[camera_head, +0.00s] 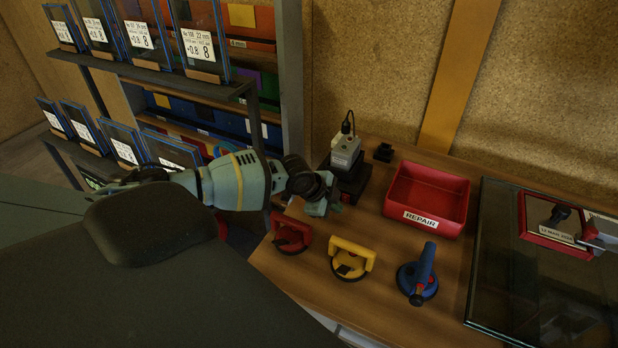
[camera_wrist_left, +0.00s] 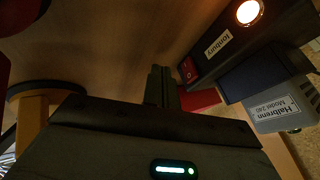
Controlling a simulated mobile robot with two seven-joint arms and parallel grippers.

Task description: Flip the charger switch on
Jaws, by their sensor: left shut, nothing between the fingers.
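The charger is a dark box (camera_head: 352,183) on the bench, with a grey unit (camera_head: 346,152) and a black cable on top in the head view. In the left wrist view the charger (camera_wrist_left: 240,22) carries a label reading "Ionbury", a glowing round lamp (camera_wrist_left: 249,12) and a red switch (camera_wrist_left: 188,70). I cannot tell which way the switch is set. My left gripper (camera_head: 333,205) is beside the charger's near side. In the left wrist view its fingers (camera_wrist_left: 160,86) are together, empty, and close to the switch; contact is unclear.
A red REPAIR bin (camera_head: 428,198) stands right of the charger. Red (camera_head: 291,232), yellow (camera_head: 351,257) and blue (camera_head: 418,274) suction lifters lie in front. A dark glass panel (camera_head: 545,290) is at the right. A rack of glass frames (camera_head: 200,45) stands at the left.

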